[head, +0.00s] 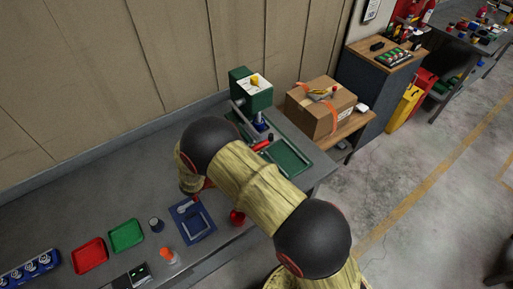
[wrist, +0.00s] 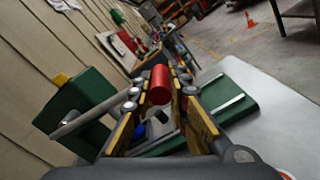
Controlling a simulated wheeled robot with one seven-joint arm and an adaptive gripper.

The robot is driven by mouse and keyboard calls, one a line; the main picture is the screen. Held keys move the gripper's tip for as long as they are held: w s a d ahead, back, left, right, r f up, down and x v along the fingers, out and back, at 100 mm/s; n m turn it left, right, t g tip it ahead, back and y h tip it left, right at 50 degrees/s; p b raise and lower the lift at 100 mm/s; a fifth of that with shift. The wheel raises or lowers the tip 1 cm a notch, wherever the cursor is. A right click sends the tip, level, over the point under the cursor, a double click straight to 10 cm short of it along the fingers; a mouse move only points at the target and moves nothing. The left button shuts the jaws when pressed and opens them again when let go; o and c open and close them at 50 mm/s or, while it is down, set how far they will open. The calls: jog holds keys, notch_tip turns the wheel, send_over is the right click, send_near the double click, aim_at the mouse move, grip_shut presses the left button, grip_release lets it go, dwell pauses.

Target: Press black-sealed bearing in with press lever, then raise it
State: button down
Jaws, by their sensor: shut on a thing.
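The green press (head: 252,97) stands on the bench near the back wall, with a yellow part on its top. It also shows at the left in the wrist view (wrist: 85,105). A grey bar, the press lever (head: 243,118), runs from the press toward its red handle (head: 262,145). In the wrist view, my gripper (wrist: 160,92) is shut on the red handle (wrist: 159,84), with a finger at each side. My arm hides most of the gripper in the head view. I cannot make out the black-sealed bearing.
A green tray (head: 289,160) lies right of the press. A cardboard box (head: 320,107) stands beyond the bench end.

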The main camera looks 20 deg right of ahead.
jog(key=shift+s+d+f, duration=0.1)
jog(key=shift+f, duration=0.1)
jog(key=c, duration=1.8)
grip_release()
jog(key=shift+o, duration=0.6)
jog(key=v, duration=1.2)
jog(key=shift+r, duration=0.15)
jog(key=shift+c, duration=0.2)
